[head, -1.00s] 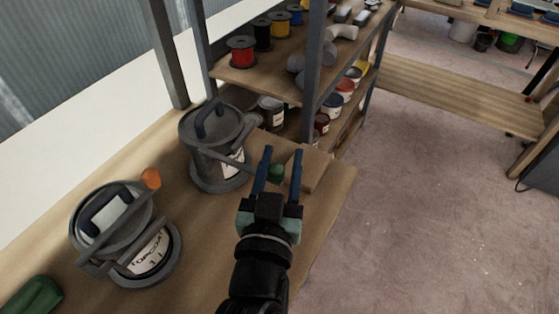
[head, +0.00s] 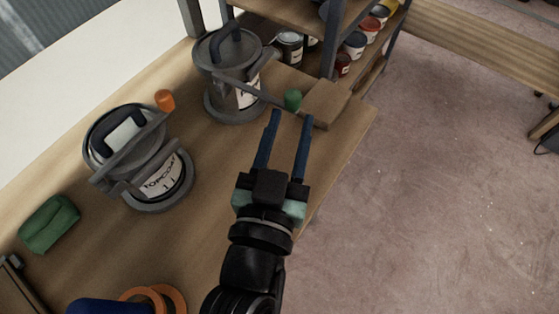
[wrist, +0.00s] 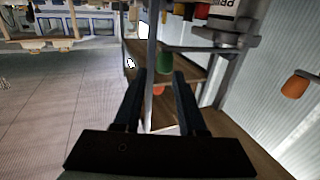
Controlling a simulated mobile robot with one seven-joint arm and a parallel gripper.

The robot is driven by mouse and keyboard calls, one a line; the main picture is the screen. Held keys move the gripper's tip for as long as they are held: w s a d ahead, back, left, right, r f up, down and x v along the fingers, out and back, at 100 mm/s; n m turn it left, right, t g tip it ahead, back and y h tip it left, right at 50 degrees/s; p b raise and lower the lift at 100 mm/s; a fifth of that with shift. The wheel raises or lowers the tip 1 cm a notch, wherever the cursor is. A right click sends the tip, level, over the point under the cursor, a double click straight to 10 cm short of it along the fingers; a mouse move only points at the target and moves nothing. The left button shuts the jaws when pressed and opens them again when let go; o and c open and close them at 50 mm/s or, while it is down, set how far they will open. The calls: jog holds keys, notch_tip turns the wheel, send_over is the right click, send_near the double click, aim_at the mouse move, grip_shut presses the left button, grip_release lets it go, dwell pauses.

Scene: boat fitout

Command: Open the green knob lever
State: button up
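The green knob (head: 292,100) sits at the end of a grey lever (head: 250,91) on the farther grey pot (head: 233,80), which stands on the wooden bench. My gripper (head: 291,114) is open and empty, its two blue fingers pointing toward the green knob and stopping a little short of it in the head view. In the wrist view the green knob (wrist: 164,63) shows ahead of the open fingers (wrist: 158,75), roughly between their tips and slightly above. Nothing is between the fingers.
A nearer pot (head: 138,165) with an orange knob (head: 165,100) stands to the left. A green cloth-like bundle (head: 48,224) and orange rings (head: 152,300) lie on the bench. A wooden block (head: 326,103) is beside the green knob. Shelving with cans stands behind.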

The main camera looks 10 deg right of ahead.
jog(key=shift+p+v, duration=1.2)
jog(key=shift+v, duration=1.75)
jog(key=shift+r, duration=0.1)
